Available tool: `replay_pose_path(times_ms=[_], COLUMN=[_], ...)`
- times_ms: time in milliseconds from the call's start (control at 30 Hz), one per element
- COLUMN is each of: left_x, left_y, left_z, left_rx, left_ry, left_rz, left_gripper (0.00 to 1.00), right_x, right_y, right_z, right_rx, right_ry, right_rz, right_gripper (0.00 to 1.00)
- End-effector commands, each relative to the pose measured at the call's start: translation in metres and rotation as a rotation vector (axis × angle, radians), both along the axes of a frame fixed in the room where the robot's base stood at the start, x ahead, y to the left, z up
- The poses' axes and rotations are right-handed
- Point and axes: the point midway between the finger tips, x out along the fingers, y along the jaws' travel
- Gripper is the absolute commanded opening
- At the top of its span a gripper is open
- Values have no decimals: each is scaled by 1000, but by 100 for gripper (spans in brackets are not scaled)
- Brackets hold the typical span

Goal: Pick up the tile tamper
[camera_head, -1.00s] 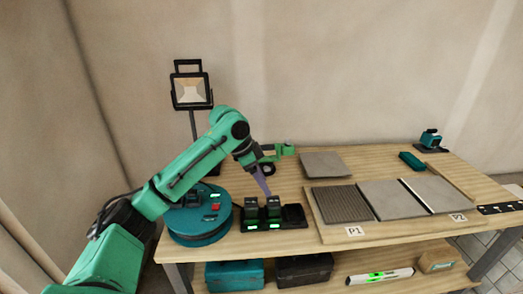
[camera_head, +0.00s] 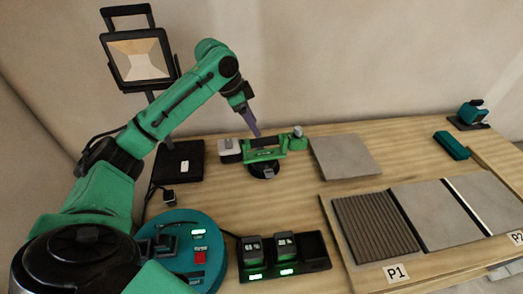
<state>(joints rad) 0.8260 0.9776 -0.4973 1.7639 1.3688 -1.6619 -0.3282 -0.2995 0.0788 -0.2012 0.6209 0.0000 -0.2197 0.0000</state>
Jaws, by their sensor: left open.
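The tile tamper (camera_head: 268,154) is a green tool with a dark handle, a pale grey block at its left end and a round black pad underneath. It lies near the back of the wooden bench, left of a loose grey tile. My left gripper (camera_head: 255,130) has purple fingers that point down at the tamper's handle from above. It is open, with nothing visibly held; the picture does not clearly show whether the fingertips touch the handle. My right gripper is out of view.
A charger (camera_head: 283,262) with green-lit batteries and a round teal unit (camera_head: 185,250) stand at the front. Ribbed and plain tiles lie on a board at right, beside the loose grey tile (camera_head: 345,157). A work lamp (camera_head: 138,58) stands behind. The bench middle is clear.

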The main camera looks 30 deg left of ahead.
Motion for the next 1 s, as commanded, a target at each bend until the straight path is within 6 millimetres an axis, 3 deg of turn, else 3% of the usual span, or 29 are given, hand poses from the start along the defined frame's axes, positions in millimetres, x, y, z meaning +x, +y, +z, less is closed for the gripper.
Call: replay_pose_path(times_ms=[167,533,1000], left_x=[10,22,23], left_y=[-13,-30,-31], left_z=[-40,-95,-101], left_rx=[-1,-2,1], left_ry=[3,0,-1], left_rz=[0,1,0], left_gripper=[65,65,65], right_x=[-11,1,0], right_y=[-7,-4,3], right_z=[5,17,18], right_rx=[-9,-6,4], right_ry=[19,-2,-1], right_rz=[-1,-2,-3], right_gripper=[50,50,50])
